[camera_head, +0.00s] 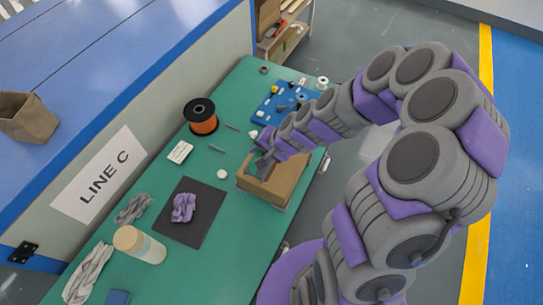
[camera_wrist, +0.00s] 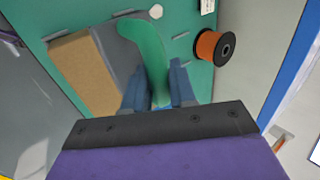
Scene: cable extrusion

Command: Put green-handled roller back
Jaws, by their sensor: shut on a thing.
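My gripper (camera_wrist: 158,90) is shut on a green handle (camera_wrist: 154,52) that stands up between its two blue-grey fingers in the wrist view. I take it for the green-handled roller; its roller end cannot be made out. In the head view my gripper (camera_head: 266,158) is at the upper left rim of an open cardboard box (camera_head: 281,190), and the roller is not clear there. In the wrist view the box (camera_wrist: 84,70) is left of the handle, with a grey face between them. I cannot tell whether the roller is inside or above the box.
A blue board (camera_head: 268,115) with small parts lies beyond the box on the green table (camera_head: 160,265).

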